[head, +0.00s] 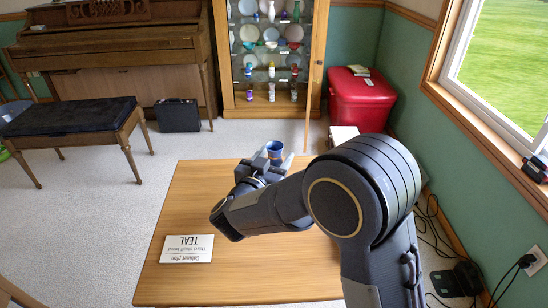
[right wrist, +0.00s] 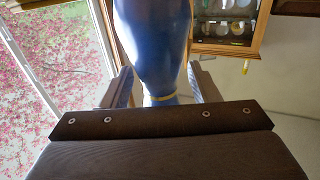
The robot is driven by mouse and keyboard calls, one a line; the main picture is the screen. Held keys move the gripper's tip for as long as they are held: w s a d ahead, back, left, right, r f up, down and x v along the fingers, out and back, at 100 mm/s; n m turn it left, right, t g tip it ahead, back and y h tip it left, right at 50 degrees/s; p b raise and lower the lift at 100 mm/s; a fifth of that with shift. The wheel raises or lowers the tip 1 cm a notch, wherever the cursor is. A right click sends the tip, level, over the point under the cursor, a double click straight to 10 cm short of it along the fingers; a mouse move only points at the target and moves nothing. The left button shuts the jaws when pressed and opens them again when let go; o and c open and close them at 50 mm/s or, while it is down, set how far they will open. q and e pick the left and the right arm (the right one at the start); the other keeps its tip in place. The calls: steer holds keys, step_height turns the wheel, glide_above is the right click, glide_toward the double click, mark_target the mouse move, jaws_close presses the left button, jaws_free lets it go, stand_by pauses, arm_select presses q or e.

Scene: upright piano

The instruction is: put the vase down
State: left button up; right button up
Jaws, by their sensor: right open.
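The small blue vase (head: 275,149) appears upright at the far edge of the wooden table (head: 190,210). My right gripper (head: 274,158) reaches over the table, its open fingers on either side of the vase. In the right wrist view the blue vase (right wrist: 155,40), with a thin yellow band low on it, fills the space between the spread fingers (right wrist: 163,88). Whether the fingers touch it, and whether its base rests fully on the table, I cannot tell. My left gripper is not in view.
A white card (head: 187,248) with upside-down print lies on the table's left. Beyond the table stand a glass-door cabinet (head: 232,110) with vases and bowls, and a red chest (head: 360,100). A piano (head: 110,50) and bench (head: 70,118) stand left. Much of the tabletop is bare.

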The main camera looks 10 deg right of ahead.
steer(key=shift+r, duration=0.25)
steer(key=p+v, duration=0.2)
steer(key=v, duration=1)
steer(key=w+d+r+y, duration=0.2)
steer(key=w+d+y, duration=0.25)
steer(key=y, duration=0.25)
steer(key=s+d+r+n+g+y, duration=0.1)
steer(key=s+d+r+n+y, duration=0.2)
steer(key=y, duration=0.4)
steer(key=s+d+f+n+g, duration=0.1)
steer(key=s+d+f+g, duration=0.2)
steer(key=s, duration=0.5)
steer(key=s+d+f+g, duration=0.2)
steer(key=s+f+g, duration=0.1)
steer(key=s, duration=0.6)
steer(key=s+d+f+n+g, duration=0.1)
steer(key=s+d+f+g, duration=0.15)
steer(key=s, duration=0.55)
step_height(320, 180, up, 24)
steer(key=p, duration=2.4)
steer(key=shift+f, duration=0.25)
steer(key=shift+w+d, duration=0.1)
steer(key=shift+w, duration=0.05)
